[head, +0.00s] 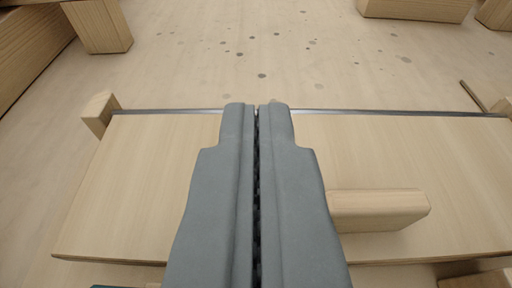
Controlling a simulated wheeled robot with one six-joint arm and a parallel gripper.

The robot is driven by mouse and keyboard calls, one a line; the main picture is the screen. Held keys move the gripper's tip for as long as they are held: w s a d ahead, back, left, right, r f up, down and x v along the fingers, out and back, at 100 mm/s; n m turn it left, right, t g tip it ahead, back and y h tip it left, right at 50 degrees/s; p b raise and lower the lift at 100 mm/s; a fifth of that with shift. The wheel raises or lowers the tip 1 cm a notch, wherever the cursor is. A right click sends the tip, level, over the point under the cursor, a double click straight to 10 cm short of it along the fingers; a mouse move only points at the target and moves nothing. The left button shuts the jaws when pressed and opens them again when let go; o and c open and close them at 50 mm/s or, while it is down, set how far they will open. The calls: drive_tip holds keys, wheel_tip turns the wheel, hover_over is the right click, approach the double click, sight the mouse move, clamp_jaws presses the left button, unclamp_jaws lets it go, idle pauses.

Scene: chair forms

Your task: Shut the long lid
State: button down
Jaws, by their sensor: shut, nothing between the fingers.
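The long lid (140,190) is a wide, pale wooden board that spans most of the lower half of the head view. A thin metal rod (380,112) runs along its far edge. A wooden block like a handle (378,209) stands on its face, right of centre. My gripper (257,106) is shut and empty, in front of the middle of the lid, with its tips at the far edge near the rod. I cannot tell whether the tips touch the lid. My gripper hides the lid's middle. The lid's exact tilt is unclear.
Small wooden posts stand at the rod's left end (99,111) and right end (503,106). Wooden pieces lie beyond at upper left (97,25) and upper right (415,8). The speckled pale floor (250,50) between them is clear. Wood (478,280) shows below the near edge.

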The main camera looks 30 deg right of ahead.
drive_tip(key=shift+s+a+f, duration=0.3)
drive_tip(key=shift+s+f, duration=0.1)
drive_tip(key=shift+f, duration=0.6)
drive_tip(key=shift+s+a+f, duration=0.25)
drive_tip(key=shift+s+f, duration=0.2)
drive_tip(key=shift+f, duration=0.5)
drive_tip(key=shift+s+a+f, duration=0.3)
drive_tip(key=shift+s+f, duration=0.1)
drive_tip(key=shift+f, duration=0.6)
drive_tip(key=s+a, duration=0.5)
drive_tip(key=s, duration=0.2)
drive_tip(key=shift+s+a+r, duration=0.15)
drive_tip(key=shift+s+r, duration=0.05)
drive_tip(key=shift+s, duration=0.2)
